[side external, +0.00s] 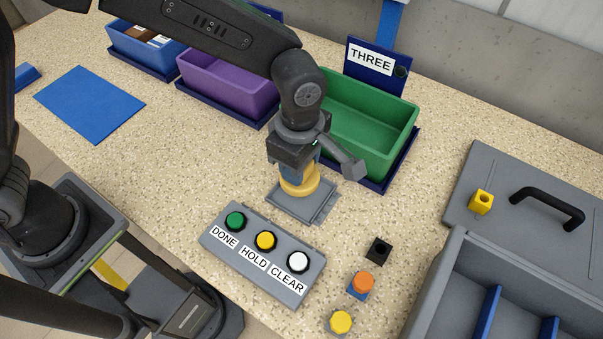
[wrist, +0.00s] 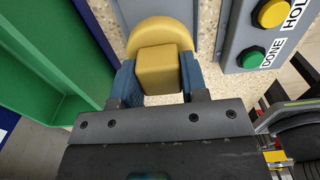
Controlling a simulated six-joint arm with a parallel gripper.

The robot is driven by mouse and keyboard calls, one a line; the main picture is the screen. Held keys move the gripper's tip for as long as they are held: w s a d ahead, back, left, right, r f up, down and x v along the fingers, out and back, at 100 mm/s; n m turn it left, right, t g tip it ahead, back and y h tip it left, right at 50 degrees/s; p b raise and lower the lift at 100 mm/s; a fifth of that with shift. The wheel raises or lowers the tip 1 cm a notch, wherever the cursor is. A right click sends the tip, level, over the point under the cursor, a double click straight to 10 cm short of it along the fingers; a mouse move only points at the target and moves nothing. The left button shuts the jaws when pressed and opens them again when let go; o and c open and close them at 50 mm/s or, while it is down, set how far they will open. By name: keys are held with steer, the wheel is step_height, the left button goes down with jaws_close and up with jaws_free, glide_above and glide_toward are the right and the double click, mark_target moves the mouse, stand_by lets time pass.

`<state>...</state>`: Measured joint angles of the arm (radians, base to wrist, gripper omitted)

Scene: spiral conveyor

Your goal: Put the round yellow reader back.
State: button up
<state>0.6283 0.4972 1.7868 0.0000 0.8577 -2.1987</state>
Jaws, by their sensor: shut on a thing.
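The round yellow reader (side external: 300,188) has a wide round body and a square grip block on top. My gripper (side external: 298,168) points down and is shut on that block. In the wrist view, the reader (wrist: 160,34) shows between the blue fingers of my gripper (wrist: 158,78). The reader is at a flat grey tray (side external: 284,207) with a raised edge, in front of the green bin. Its underside is hidden, so I cannot tell whether it rests on the tray or hangs just above.
A button box (side external: 262,253) with green, yellow and white buttons stands just in front. The green bin (side external: 392,145), marked THREE, stands close behind. Small black (side external: 378,250), orange-and-blue (side external: 361,284) and yellow (side external: 340,322) pieces lie right of the box. A grey compartment tray (side external: 462,285) is at right.

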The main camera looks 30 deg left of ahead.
steer(key=shift+d+f, duration=0.2)
steer(key=shift+f, duration=1.7)
steer(key=shift+f, duration=0.15)
steer(key=o, duration=0.8)
steer(key=shift+f, duration=0.1)
steer(key=shift+o, duration=0.2)
steer(key=r, duration=1.4)
steer(key=shift+a, duration=0.2)
